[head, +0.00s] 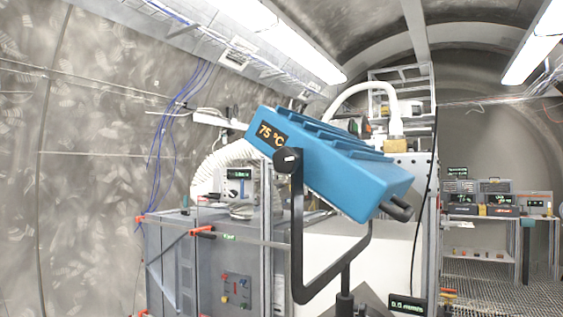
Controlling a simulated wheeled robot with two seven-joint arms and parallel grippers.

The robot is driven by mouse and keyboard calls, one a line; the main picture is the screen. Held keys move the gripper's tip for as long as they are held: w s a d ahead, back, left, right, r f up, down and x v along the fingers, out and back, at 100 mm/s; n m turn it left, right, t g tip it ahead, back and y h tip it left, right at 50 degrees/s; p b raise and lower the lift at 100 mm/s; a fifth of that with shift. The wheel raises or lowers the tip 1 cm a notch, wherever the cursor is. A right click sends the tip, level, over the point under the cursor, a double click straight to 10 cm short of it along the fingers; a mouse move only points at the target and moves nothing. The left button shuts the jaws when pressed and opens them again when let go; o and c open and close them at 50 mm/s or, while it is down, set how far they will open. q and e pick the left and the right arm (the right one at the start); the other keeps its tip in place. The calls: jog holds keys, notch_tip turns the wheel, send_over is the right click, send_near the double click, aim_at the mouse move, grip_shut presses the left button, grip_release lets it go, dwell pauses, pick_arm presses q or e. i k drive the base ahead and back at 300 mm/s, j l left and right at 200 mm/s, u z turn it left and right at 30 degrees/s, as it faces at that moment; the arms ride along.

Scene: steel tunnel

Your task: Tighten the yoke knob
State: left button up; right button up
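A blue ribbed box-shaped unit (345,171) with a "75 °C" display (271,135) hangs tilted in a dark U-shaped yoke (299,235), its right end lower than its left. A round dark yoke knob (288,160) sits at the top of the near yoke arm, against the unit's side, with a small light mark on its face. I cannot tell how tight it is. A dark cylindrical piece (397,208) sticks out at the unit's lower right end. Neither of my grippers shows in the head view.
The yoke stands on a dark post (345,300). Behind it are a grey cabinet (195,262) with buttons and a white ribbed hose (215,168). A small display reading about "0.0" (407,304) is low at right. Shelves with instruments (485,205) stand far right.

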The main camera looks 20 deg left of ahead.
aim_at(286, 160)
jog(key=k+z, duration=0.15)
jog(key=z, duration=0.25)
jog(key=k+z, duration=0.15)
jog(key=z, duration=0.25)
jog(key=k+l+z, duration=0.15)
jog(key=z, duration=0.2)
jog(key=j+z, duration=0.35)
jog(key=j, duration=0.25)
jog(key=j+z, duration=0.35)
jog(key=j, duration=0.3)
jog(key=k+j+z, duration=0.1)
jog(key=j+z, duration=0.25)
jog(key=j, duration=0.25)
